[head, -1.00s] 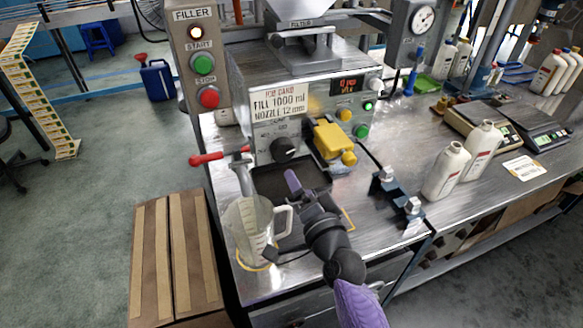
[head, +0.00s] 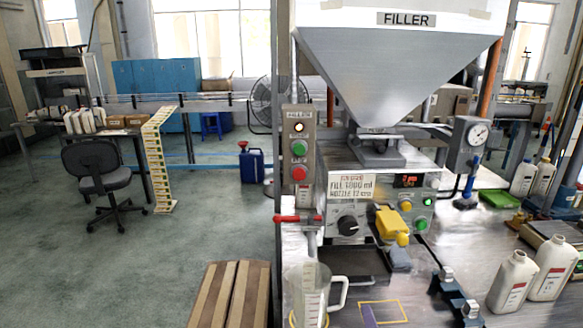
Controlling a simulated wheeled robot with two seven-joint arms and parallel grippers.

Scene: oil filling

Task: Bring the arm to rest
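My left gripper is not in view. A clear measuring jug (head: 312,298) with a handle on its right stands on the bench, below the red-handled valve (head: 300,219). The filler machine (head: 370,187) stands behind it, with a large steel hopper (head: 395,70) on top.
A dark drip tray (head: 352,264) lies in front of the filler. Two white bottles (head: 514,280) stand at the right, by a blue bench fixture (head: 455,300). A cardboard box (head: 230,295) is at the lower left. The floor (head: 100,265) is open further left.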

